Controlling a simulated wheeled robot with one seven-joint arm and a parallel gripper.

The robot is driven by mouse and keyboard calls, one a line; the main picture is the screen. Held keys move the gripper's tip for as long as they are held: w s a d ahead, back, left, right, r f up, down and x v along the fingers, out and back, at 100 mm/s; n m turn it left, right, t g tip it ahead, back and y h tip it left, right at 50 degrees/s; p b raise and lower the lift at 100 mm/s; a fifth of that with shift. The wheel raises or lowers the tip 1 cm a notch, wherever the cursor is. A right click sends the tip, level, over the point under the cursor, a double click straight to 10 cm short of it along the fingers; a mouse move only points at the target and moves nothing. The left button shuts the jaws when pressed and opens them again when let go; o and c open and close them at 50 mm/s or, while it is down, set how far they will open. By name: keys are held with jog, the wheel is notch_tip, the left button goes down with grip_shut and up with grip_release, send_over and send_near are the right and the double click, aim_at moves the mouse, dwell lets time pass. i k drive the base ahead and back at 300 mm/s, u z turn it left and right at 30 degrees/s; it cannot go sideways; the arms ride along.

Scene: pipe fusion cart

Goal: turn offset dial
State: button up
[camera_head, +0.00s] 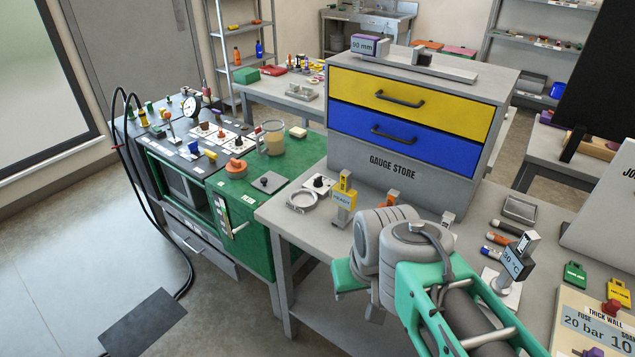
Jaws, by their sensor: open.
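No readable label marks the offset dial, so I cannot tell which knob it is. A black knob on a pale plate (320,183) sits at the left end of the grey bench. Several more knobs sit on the cart's white panels (237,144), and an orange round knob (235,167) stands on its green top. My gripper (350,276) shows only in part, as a green piece beside my grey wrist, above the bench's front edge. It is open, right of and nearer than the black knob, and touches no knob that I can see. Its fingertips are not clear.
A grey ring (302,201) and a yellow tag stand (344,200) are near the black knob. The gauge store cabinet (400,165) rises behind. A 30 °C stand (516,262) is right of my arm. A jug (272,138) stands on the cart. The left floor is mostly clear.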

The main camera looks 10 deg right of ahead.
aim_at(318, 184)
jog(key=u, duration=0.05)
jog(key=k, duration=0.25)
jog(key=u, duration=0.6)
jog(key=i, duration=1)
jog(key=u, duration=1.1)
